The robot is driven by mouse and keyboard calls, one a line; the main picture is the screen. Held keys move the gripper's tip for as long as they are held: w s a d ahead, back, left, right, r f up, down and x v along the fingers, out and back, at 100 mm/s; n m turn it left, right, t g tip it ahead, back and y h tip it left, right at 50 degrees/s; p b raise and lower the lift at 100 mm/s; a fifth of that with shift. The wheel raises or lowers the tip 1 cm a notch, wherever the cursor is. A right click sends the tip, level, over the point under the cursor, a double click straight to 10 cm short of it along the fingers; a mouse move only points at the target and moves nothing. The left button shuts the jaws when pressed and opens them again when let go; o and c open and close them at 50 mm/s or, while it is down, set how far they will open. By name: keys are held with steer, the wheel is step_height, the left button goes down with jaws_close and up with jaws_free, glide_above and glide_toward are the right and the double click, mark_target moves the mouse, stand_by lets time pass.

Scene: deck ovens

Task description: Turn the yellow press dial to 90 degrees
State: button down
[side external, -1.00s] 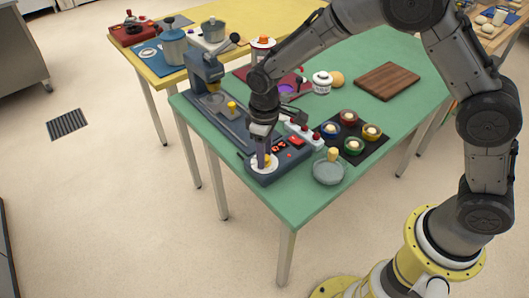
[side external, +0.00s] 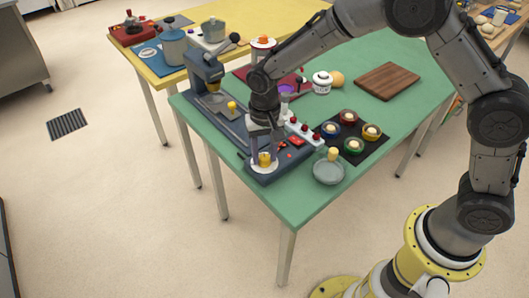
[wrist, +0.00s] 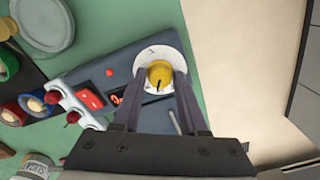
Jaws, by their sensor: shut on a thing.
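The yellow press dial (side external: 265,158) sits on a white round plate (side external: 255,166) at the front end of the dark blue press base (side external: 283,176). In the wrist view the dial (wrist: 160,72) lies between my two fingers, and a dark mark on it points toward the bottom of the picture. My gripper (side external: 266,153) points down over the dial, with one finger on either side. In the wrist view my gripper (wrist: 160,79) is shut on the dial. The fingers cover parts of the dial's sides and of the white plate.
Red lit displays (wrist: 90,96) and a white strip with red knobs (side external: 304,131) are beside the dial. A grey dish (side external: 328,173) and a dark mat with several coloured bowls (side external: 352,145) stand to the right. The green table's front edge is close by.

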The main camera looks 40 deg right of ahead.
mark_target(265, 157)
steer(key=m, duration=0.4)
steer(key=shift+r+m, duration=0.1)
steer(key=shift+m, duration=0.3)
stand_by(0.4)
steer(key=shift+c, duration=2.2)
jaws_free()
step_height(265, 157, up, 14)
